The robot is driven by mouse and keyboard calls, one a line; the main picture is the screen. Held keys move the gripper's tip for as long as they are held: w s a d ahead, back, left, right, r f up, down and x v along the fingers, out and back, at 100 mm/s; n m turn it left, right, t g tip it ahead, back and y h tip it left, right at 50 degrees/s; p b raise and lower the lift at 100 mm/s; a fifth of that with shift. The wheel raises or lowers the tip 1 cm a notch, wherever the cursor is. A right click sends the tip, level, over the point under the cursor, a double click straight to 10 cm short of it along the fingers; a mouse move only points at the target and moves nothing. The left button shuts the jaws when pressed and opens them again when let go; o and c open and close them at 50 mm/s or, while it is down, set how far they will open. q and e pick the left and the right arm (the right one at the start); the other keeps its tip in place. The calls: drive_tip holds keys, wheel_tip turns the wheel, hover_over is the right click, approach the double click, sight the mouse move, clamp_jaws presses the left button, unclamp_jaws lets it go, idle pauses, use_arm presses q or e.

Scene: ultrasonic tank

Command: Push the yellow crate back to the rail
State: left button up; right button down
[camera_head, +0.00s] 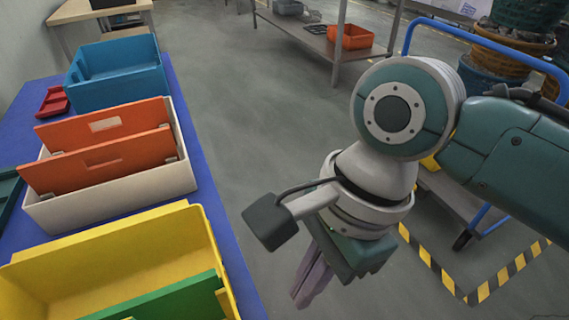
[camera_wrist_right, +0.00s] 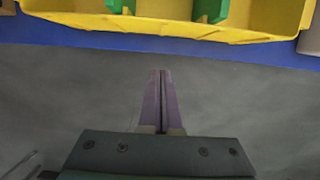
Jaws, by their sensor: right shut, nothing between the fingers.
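The yellow crate (camera_head: 125,258) stands on the blue bench top at the lower left of the head view, with a green divider (camera_head: 165,300) inside it. Its near wall also shows along the top of the right wrist view (camera_wrist_right: 165,27). My right gripper (camera_head: 302,302) is shut and empty, hanging over the grey floor to the right of the bench edge. In the right wrist view its purple fingers (camera_wrist_right: 161,75) are together and point at the crate, with a gap between. The left gripper is not in view. No rail can be made out for sure.
A white crate with orange dividers (camera_head: 120,195) stands just behind the yellow crate. A blue crate (camera_head: 118,75) and a small red tray (camera_head: 53,103) are farther back. The blue bench top (camera_head: 232,262) shows a bare strip along its right edge. Floor is open beside it.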

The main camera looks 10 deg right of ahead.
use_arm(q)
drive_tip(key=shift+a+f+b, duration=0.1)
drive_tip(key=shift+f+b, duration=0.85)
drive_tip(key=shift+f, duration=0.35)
use_arm(e)
drive_tip(key=s+a+f, duration=0.1)
drive_tip(key=a+f, duration=0.4)
drive_tip(key=shift+s+a+f, duration=0.2)
drive_tip(key=shift+s+f, duration=0.15)
drive_tip(key=shift+f, duration=0.05)
